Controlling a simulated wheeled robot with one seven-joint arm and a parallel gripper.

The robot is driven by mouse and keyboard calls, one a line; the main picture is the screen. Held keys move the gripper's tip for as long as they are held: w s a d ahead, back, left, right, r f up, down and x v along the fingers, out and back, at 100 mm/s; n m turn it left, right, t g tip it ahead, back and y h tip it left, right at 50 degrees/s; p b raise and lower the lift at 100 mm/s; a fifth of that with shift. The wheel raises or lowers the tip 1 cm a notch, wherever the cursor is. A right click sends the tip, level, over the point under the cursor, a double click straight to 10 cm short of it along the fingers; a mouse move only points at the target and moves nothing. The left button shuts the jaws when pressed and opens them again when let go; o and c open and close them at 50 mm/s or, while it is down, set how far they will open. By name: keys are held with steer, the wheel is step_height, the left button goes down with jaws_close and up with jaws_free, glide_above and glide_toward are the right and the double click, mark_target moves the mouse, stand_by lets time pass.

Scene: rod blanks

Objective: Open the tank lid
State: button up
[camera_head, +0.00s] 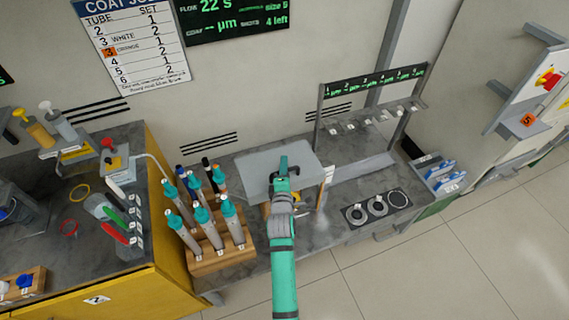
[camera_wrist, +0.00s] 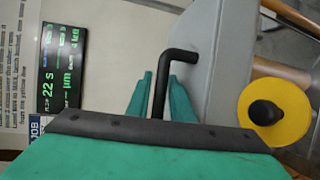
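The tank lid (camera_head: 258,160) is a flat light-grey plate at the back of the bench, and its grey surface fills the upper middle of the wrist view (camera_wrist: 225,50). A bent black handle (camera_wrist: 180,54) rises from it. My gripper (camera_head: 283,178) reaches over the lid from the front. In the wrist view its two teal fingers (camera_wrist: 160,90) stand close on either side of the handle bar, with little gap, and appear shut on it. The tank below is mostly hidden by the lid and my arm. I cannot tell whether the lid is raised.
A wooden rack (camera_head: 222,259) of several teal-capped tubes stands left of the lid. A grey hanging frame (camera_head: 372,82) and a dark plate with round holes (camera_head: 377,207) are to the right. A yellow disc with a black knob (camera_wrist: 265,113) lies right of the handle.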

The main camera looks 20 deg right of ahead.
steer(key=shift+x, duration=0.8)
steer(key=shift+c, duration=0.3)
jaws_close()
